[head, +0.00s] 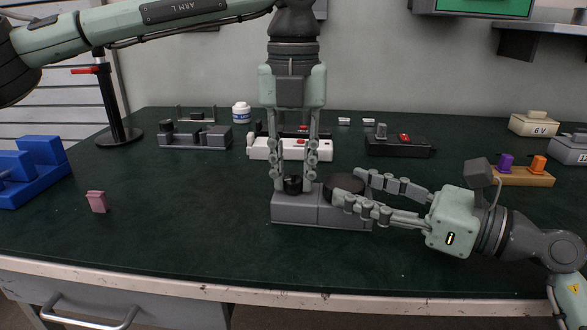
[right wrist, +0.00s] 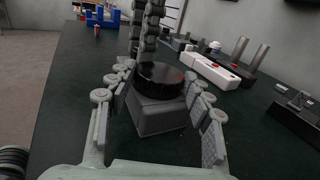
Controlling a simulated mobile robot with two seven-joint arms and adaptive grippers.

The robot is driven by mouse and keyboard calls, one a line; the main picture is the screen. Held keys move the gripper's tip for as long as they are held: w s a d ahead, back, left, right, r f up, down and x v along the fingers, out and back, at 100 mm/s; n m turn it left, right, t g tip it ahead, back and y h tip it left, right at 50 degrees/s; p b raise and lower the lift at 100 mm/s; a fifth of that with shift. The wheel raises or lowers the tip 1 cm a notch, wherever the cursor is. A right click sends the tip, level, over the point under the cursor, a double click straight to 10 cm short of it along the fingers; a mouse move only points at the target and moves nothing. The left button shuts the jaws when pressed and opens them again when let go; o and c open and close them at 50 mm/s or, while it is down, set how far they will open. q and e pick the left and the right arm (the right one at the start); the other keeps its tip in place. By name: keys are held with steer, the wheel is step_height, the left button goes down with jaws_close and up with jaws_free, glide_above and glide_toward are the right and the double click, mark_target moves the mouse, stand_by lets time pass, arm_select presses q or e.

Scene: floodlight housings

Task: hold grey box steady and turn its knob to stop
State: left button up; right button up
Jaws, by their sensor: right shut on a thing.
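The grey box (head: 300,208) lies on the green bench top at the middle. A small black knob (head: 292,186) stands on its left part, and a wide dark round disc (head: 343,183) sits on its right part. My left gripper (head: 294,184) points down from above, its fingers apart on either side of the small knob, seemingly not pressed on it. My right gripper (head: 350,190) reaches in from the right, with its fingers on both sides of the disc. The right wrist view shows the disc (right wrist: 160,78) between these fingertips, above the box end (right wrist: 160,117).
Behind the box are a white box with red button (head: 320,149), a black box with red button (head: 398,147) and a grey fixture (head: 205,138). A pink block (head: 97,201) and blue stand (head: 40,170) are left. A wooden block with knobs (head: 522,176) is right.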

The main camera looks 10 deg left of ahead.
arm_select(q)
steer(key=shift+m, duration=0.3)
jaws_close()
steer(key=m, duration=0.4)
steer(key=shift+m, duration=0.3)
steer(key=m, duration=1.2)
steer(key=shift+m, duration=0.4)
steer(key=m, duration=0.5)
steer(key=shift+w+m, duration=0.1)
steer(key=shift+m, duration=0.2)
steer(key=o, duration=0.7)
jaws_free()
steer(key=shift+r, duration=0.1)
